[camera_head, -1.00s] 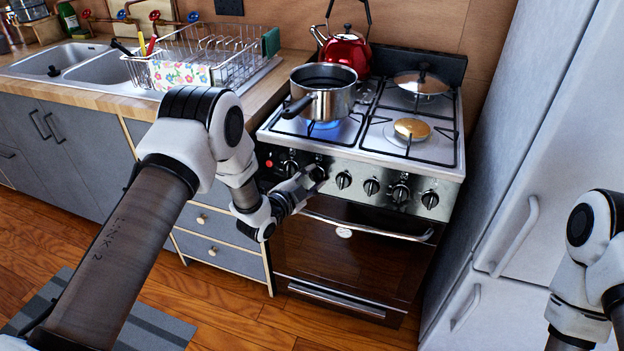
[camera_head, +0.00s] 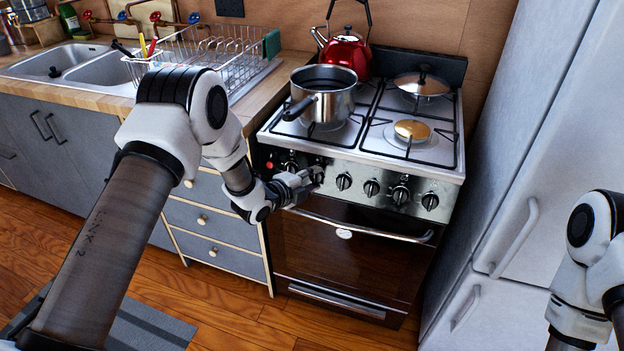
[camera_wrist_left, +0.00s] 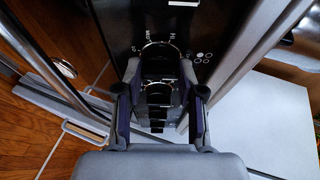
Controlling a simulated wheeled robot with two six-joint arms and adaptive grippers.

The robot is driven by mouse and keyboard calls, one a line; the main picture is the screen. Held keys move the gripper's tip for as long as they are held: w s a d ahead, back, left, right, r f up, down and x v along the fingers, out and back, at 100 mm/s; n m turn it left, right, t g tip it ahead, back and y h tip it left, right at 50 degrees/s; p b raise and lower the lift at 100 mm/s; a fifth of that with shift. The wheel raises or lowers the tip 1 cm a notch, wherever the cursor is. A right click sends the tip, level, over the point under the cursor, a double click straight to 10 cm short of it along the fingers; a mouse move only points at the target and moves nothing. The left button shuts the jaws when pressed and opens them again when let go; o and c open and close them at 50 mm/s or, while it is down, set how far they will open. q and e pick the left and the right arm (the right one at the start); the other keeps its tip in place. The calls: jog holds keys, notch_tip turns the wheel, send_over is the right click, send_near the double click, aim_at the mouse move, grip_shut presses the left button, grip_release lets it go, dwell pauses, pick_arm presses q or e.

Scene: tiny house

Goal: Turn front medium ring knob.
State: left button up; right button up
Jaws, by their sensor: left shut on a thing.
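The black knobs sit in a row on the stove's steel front panel (camera_head: 448,188). My left gripper (camera_head: 314,177) is at the panel's left part, shut on a black knob just left of the knob (camera_head: 344,181). The held knob is mostly hidden by the fingers in the head view. In the left wrist view my left gripper (camera_wrist_left: 160,103) has a finger on each side of the dark knob row. A steel pot (camera_head: 323,97) stands on the front left burner, and no flame shows under it. My right arm is at the right edge; its gripper is out of view.
A red kettle (camera_head: 345,54) stands on the back left burner. The oven door handle (camera_head: 365,226) runs just below the knobs. A fridge (camera_head: 540,150) stands on the right, and drawers (camera_head: 212,220) are on the left.

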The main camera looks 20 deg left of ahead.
dwell(0.4)
pick_arm(q)
jog(key=o, duration=1.2)
jog(key=shift+w, duration=0.1)
jog(key=shift+c, duration=0.2)
jog(key=v, duration=1.2)
